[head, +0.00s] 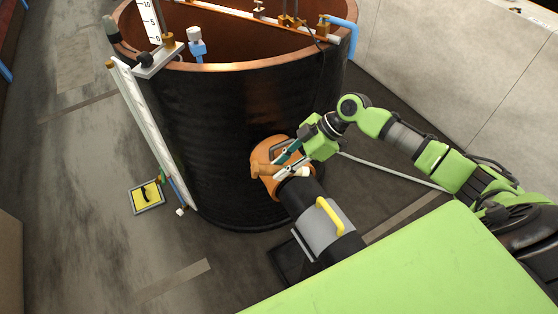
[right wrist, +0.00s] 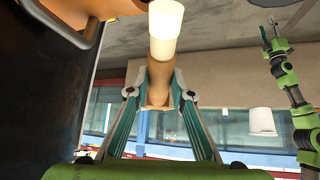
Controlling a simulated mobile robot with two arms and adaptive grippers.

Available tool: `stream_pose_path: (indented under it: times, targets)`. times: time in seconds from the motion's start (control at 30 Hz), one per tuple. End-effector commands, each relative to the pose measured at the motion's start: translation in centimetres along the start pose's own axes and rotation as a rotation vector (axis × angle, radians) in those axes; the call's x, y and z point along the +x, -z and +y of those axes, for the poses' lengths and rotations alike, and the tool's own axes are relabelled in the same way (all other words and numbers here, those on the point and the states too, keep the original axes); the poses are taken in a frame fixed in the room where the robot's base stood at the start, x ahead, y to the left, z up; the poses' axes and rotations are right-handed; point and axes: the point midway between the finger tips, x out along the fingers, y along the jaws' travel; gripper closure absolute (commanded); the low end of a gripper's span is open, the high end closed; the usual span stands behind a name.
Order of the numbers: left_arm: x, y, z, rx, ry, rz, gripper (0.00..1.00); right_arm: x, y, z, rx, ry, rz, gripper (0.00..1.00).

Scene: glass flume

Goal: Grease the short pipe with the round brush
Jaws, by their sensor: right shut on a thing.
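My right gripper (head: 283,170) is shut on the round brush, around its wooden handle (head: 264,169). In the right wrist view the gripper (right wrist: 160,98) pinches the handle (right wrist: 160,75), and the cream bristles (right wrist: 165,28) point up. An orange round fitting (head: 262,153) on the tank's side is partly hidden by the gripper. A distant green arm with a small gripper (right wrist: 270,35), apparently my left, shows in the right wrist view.
The big black tank (head: 215,130) with a copper rim stands behind. A grey section with a yellow handle (head: 330,216) continues from the black pipe. A green surface (head: 430,265) fills the lower right. A yellow tray (head: 147,196) lies on open floor at left.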

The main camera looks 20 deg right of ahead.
Motion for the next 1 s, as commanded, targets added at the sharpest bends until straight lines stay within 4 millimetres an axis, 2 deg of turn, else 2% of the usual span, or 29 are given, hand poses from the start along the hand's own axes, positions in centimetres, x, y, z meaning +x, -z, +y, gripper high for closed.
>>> stream_pose_path:
  times: [0.2,0.6,1.0]
  targets:
    - [0.9,0.6,-0.1,0.001,0.001,0.009,0.59,0.9,-0.8,0.0,-0.001,0.002,0.001,1.0]
    - [3.8,0.5,-0.2,0.002,0.002,0.011,0.59,3.8,-3.2,-0.1,-0.001,0.002,0.0,1.0]
    - [4.1,0.5,-0.3,0.002,0.004,0.011,0.59,4.1,-3.5,-0.1,-0.001,0.001,0.0,1.0]
